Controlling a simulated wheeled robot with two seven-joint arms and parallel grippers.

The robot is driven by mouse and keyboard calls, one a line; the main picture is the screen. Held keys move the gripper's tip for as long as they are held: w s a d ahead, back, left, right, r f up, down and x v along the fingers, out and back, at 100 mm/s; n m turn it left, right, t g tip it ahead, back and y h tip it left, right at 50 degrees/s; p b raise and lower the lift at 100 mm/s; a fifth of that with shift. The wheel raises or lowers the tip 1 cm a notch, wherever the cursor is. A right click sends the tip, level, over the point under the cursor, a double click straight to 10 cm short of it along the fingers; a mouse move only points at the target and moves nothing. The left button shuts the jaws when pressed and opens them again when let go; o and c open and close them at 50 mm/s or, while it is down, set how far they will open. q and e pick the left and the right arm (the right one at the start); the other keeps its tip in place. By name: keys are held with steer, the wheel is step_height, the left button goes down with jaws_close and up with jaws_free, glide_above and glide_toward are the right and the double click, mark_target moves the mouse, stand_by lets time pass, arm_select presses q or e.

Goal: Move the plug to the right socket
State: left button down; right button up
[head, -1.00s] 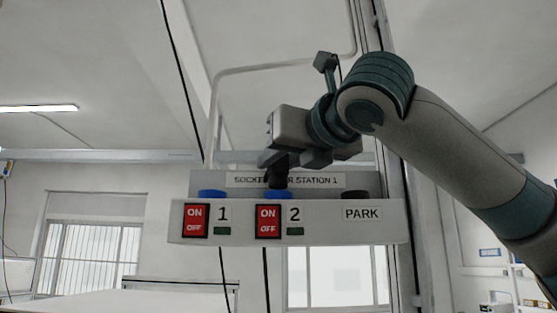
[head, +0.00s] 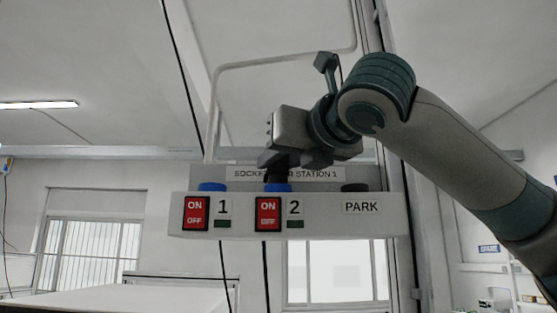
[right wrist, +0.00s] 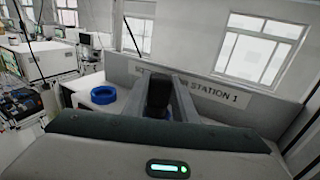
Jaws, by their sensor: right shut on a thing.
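The black plug (head: 277,178) is upright at the blue socket 2 (head: 277,188) of the socket station. Its lower end meets or overlaps the socket's blue ring in the head view; I cannot tell how deep it sits. My right gripper (head: 283,163) is shut on the plug from above. The right wrist view shows the plug (right wrist: 158,95) between the two fingers, hiding the socket under it. The blue socket 1 (head: 211,187) is empty, left of the plug; its ring also shows in the right wrist view (right wrist: 103,95). My left gripper is not in view.
The station's white front panel (head: 335,227) carries red ON/OFF switches under sockets 1 and 2. A dark park socket (head: 355,187) is at its right, empty. A name plate (head: 320,174) stands behind the sockets. Black cables hang below the panel.

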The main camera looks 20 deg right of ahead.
steer(key=shift+f, duration=0.55)
stand_by(0.4)
steer(key=o, duration=1.1)
steer(key=shift+s+f+b, duration=0.1)
steer(key=shift+s+b, duration=0.35)
steer(key=s+b, duration=0.2)
steer(key=s, duration=0.3)
steer(key=s+d+b, duration=0.1)
steer(key=s+b, duration=0.1)
steer(key=s, duration=0.4)
steer(key=s+d+b, duration=0.1)
steer(key=s+b, duration=0.1)
steer(key=s, duration=0.3)
steer(key=shift+s+d, duration=0.2)
